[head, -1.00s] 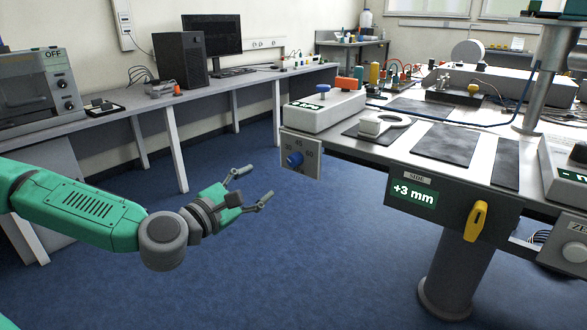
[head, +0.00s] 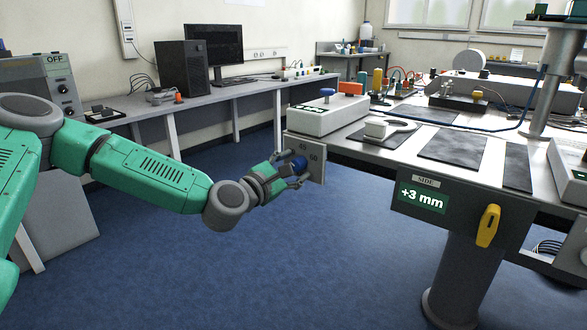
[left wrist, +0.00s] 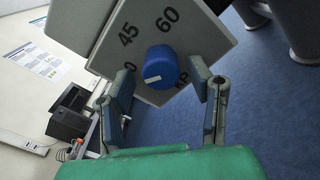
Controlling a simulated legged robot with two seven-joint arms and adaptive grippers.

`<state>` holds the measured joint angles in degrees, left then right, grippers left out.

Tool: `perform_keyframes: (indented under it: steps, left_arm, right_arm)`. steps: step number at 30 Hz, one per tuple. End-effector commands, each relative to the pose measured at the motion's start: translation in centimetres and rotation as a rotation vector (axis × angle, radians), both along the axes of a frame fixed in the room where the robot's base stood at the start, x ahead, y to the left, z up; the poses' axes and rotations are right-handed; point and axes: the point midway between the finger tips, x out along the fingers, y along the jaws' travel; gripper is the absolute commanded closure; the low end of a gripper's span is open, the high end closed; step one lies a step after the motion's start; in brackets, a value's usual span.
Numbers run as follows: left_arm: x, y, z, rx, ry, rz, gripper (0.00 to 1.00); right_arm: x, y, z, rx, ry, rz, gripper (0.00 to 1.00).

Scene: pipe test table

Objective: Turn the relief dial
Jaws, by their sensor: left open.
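The relief dial is a blue round knob (head: 299,164) on a pale square plate (head: 317,172) with printed numbers, at the near left corner of the test table. In the left wrist view the knob (left wrist: 161,68) shows a white mark on its rim, and the plate (left wrist: 150,28) shows 45 and 60. My left gripper (head: 293,169) is open at the dial, with a finger on either side of the knob in the picture. In the left wrist view its fingertips (left wrist: 164,85) stand apart, with the knob between and slightly beyond them. Contact cannot be told. My right gripper is not in view.
A long bench (head: 215,92) stands behind. The floor around my arm is clear.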

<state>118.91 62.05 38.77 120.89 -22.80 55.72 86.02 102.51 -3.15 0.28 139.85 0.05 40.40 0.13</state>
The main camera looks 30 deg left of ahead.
Motion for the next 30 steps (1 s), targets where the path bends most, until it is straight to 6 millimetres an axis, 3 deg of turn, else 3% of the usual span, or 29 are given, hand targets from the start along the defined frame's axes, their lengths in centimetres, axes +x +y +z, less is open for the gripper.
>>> perform_keyframes:
  steps: [3,7,20,30]
  left_arm:
    - [-0.01,-0.27,0.14,0.002,0.0,-0.001,0.56]
    - [-0.02,-0.29,0.15,0.002,-0.001,-0.002,1.0]
    - [-0.06,-0.25,0.08,0.056,-0.004,-0.005,1.0]
    - [-0.06,-0.25,0.06,0.3,-0.02,-0.006,1.0]
  right_arm:
    - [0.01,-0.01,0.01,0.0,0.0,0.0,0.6]
    - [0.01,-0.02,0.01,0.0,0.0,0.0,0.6]
    - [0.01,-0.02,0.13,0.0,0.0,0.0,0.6]
    - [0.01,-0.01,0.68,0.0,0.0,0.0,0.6]
